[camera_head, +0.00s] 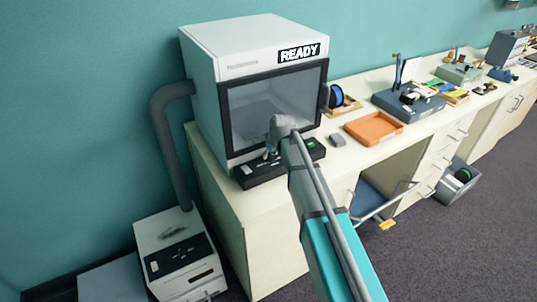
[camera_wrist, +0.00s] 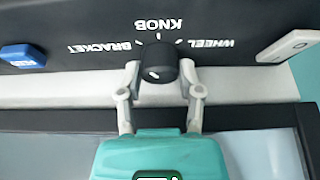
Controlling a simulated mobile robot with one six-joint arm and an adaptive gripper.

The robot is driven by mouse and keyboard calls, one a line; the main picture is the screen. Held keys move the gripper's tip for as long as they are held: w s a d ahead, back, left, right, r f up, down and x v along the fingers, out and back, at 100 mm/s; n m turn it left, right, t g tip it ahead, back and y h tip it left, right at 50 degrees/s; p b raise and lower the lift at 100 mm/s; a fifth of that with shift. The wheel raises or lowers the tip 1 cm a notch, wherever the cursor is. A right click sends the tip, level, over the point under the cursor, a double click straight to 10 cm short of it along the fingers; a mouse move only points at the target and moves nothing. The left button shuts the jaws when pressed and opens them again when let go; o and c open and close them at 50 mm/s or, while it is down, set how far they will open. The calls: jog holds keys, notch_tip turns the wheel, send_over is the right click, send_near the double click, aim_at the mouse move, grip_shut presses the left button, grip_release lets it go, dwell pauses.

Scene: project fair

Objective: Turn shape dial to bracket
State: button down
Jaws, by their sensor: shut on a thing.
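The shape dial (camera_wrist: 157,60) is a small black knob on a black panel, in the middle of the wrist view. Its labels read upside down there: the BRACKET label (camera_wrist: 98,47) on the left, the KNOB label (camera_wrist: 158,24) above and the WHEEL label (camera_wrist: 210,43) on the right. A short white mark shows on the dial, but I cannot tell surely which label it points at. My gripper (camera_wrist: 158,76) is shut on the dial, one finger on each side. In the head view my gripper (camera_head: 272,150) is at the machine's front panel (camera_head: 258,176) and hides the dial.
The white machine (camera_head: 205,50) has a READY display (camera_head: 300,52) and a dark window. A blue button (camera_wrist: 22,57) and a white switch (camera_wrist: 285,47) flank the labels. An orange tray (camera_head: 374,128) and a small grey block (camera_head: 337,140) lie right on the counter.

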jog(key=shift+s+n+g+y, duration=0.1)
jog(key=shift+n+g+y, duration=0.25)
jog(key=shift+n, duration=0.75)
jog(key=shift+n+g+y, duration=0.25)
jog(key=shift+n+g, duration=0.1)
jog(key=shift+n, duration=0.75)
jog(key=shift+c, duration=1.3)
grip_release()
jog(key=shift+d, duration=0.1)
